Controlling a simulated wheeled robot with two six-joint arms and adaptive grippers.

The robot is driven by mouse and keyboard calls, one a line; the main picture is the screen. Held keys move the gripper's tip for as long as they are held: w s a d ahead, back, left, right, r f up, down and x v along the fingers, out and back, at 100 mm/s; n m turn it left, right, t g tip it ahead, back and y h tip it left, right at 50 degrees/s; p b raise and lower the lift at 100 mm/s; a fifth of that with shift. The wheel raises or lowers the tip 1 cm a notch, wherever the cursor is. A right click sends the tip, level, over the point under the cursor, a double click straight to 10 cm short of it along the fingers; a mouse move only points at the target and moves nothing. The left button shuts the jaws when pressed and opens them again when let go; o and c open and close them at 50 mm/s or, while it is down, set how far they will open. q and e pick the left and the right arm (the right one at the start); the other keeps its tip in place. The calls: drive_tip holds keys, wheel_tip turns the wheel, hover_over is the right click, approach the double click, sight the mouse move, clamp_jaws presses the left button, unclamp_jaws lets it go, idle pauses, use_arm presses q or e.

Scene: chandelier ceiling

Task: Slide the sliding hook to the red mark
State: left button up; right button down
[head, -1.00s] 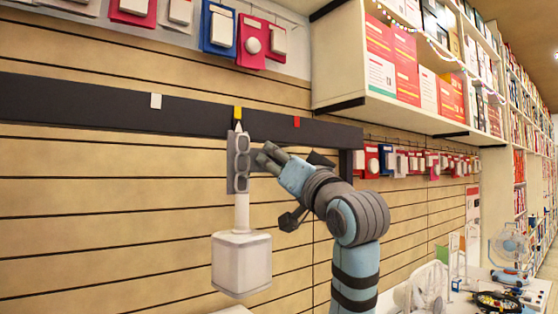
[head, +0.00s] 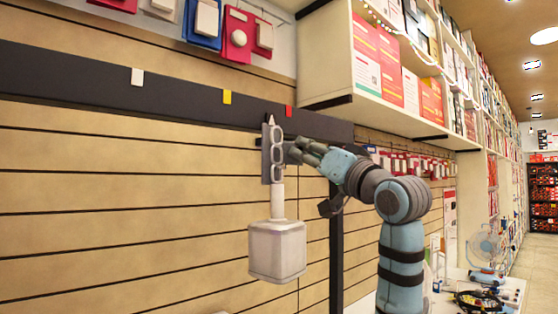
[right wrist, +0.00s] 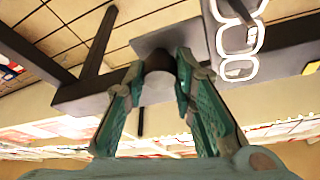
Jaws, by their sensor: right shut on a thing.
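The sliding hook (head: 266,166) is a grey plate with a pale pointer on top, hanging from the dark rail (head: 180,97). Its pointer stands between the yellow mark (head: 227,97) and the red mark (head: 289,111), nearer the red and still left of it. A chain of links (head: 277,145) and a white block (head: 277,251) hang below it; the links also show in the right wrist view (right wrist: 238,40). My right gripper (head: 290,148) is at the hook's right side. In the right wrist view, its fingers (right wrist: 158,85) are shut on the hook's dark round knob (right wrist: 157,82). My left gripper is out of view.
A white mark (head: 137,77) is farther left on the rail. A dark upright post (head: 336,240) stands right of the hook. A white shelf (head: 370,100) juts out at upper right. A cluttered table (head: 490,285) with a fan is at lower right.

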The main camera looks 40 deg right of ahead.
drive_tip(key=d, duration=0.5)
drive_tip(key=c, duration=1.3)
unclamp_jaws()
drive_tip(key=shift+s+d, duration=0.1)
drive_tip(key=s, duration=0.4)
drive_tip(key=s+a, duration=0.1)
drive_tip(key=s, duration=0.3)
drive_tip(key=s+a, duration=0.1)
drive_tip(key=s, duration=0.3)
drive_tip(key=shift+s+a+f, duration=0.15)
drive_tip(key=shift+s+f, duration=0.15)
drive_tip(key=shift+s, duration=0.1)
